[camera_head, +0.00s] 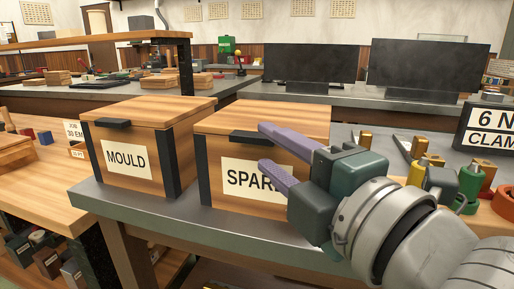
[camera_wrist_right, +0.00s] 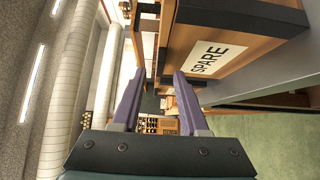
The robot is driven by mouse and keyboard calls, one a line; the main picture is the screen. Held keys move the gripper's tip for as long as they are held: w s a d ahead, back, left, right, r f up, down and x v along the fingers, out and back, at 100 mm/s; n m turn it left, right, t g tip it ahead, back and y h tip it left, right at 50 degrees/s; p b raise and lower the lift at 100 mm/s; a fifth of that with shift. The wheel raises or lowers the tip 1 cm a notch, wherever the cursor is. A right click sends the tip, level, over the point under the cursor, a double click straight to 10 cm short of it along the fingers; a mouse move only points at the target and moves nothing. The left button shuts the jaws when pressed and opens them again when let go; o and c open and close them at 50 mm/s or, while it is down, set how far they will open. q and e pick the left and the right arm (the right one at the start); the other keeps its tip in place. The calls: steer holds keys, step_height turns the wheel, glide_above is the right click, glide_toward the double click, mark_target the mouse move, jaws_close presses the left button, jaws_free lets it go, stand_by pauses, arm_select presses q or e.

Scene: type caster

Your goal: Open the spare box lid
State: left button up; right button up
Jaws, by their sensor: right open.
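The spare box (camera_head: 220,178) is a wooden box with black corner strips and a "SPARE" label, standing on the grey bench. Its wooden lid (camera_head: 275,116) lies shut on top, with a black handle (camera_head: 256,138) at the front edge. My right gripper (camera_head: 266,148) is in front of the box's front face, its purple fingers apart, one near the handle's height and one over the label. Nothing shows between them. In the right wrist view the spare box (camera_wrist_right: 235,60) is at upper right, and the fingers (camera_wrist_right: 158,90) are open. My left gripper is not in view.
The mould box (camera_head: 135,160) stands closed just left of the spare box. Several metal and coloured parts (camera_head: 470,180) and a "CLAMP" sign (camera_head: 490,130) are at the right. Two dark panels (camera_head: 425,68) stand on the bench behind. The grey bench edge (camera_head: 215,225) runs below the boxes.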

mark_target(256, 141)
steer(key=shift+x, duration=1.6)
steer(key=shift+c, duration=0.3)
jaws_close()
